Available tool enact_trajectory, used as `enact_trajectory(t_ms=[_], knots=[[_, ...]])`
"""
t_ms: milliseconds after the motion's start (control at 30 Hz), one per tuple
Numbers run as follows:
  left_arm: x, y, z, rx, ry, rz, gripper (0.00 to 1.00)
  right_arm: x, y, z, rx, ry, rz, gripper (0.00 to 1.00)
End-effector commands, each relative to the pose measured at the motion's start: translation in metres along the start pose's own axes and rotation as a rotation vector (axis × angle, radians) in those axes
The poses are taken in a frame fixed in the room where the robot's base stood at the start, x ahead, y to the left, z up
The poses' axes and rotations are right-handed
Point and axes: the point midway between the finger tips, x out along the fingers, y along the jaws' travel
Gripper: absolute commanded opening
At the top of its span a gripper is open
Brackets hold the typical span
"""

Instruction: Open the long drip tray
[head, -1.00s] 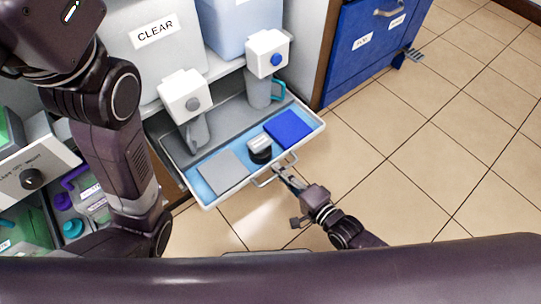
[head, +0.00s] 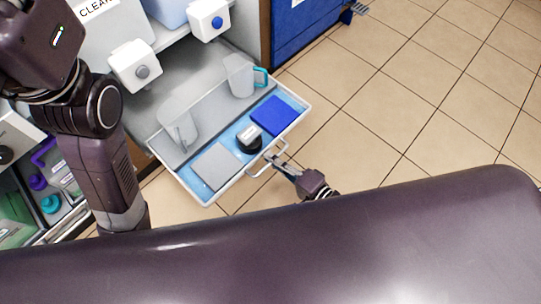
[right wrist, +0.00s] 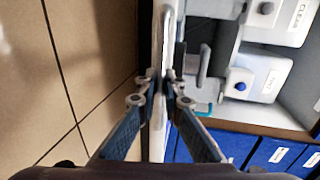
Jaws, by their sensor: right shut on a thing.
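The long drip tray (head: 183,178) is drawn well out from under the dispensers. It has a pale rim and a blue and grey inside. In the right wrist view the fingertips (right wrist: 163,77) close around the pale handle bar (right wrist: 167,25). My left arm shows at the left of the head view, but its gripper is not in view.
White dispensers (head: 135,66) stand behind. A blue cabinet (head: 310,25) is at the back. Tiled floor (head: 400,90) lies open to the right.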

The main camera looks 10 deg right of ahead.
Motion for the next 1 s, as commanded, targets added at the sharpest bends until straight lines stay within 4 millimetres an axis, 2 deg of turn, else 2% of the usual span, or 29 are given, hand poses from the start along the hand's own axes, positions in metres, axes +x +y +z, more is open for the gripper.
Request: enact_trajectory(t_ms=[267,300,433,767,867,1000], knots=[[0.000,0.000,0.001,0.000,-0.002,0.000,0.40,0.000,0.001,-0.001,-0.001,0.001,0.002,0.00],[0.000,0.000,0.001,0.000,-0.002,0.000,0.40,0.000,0.001,-0.001,-0.001,0.001,0.002,0.12],[0.000,0.000,0.001,0.000,-0.004,0.000,0.40,0.000,0.001,0.000,0.000,0.000,0.002,0.25],[0.001,-0.001,0.001,0.002,-0.002,-0.001,0.40,0.000,-0.002,0.000,0.000,0.000,0.000,0.25],[0.001,-0.001,0.001,0.001,-0.002,-0.001,0.40,-0.002,-0.009,0.000,0.000,0.000,-0.001,0.25],[0.001,-0.001,0.001,0.001,-0.002,-0.001,0.40,-0.006,-0.028,0.000,0.001,-0.001,-0.003,0.25]])
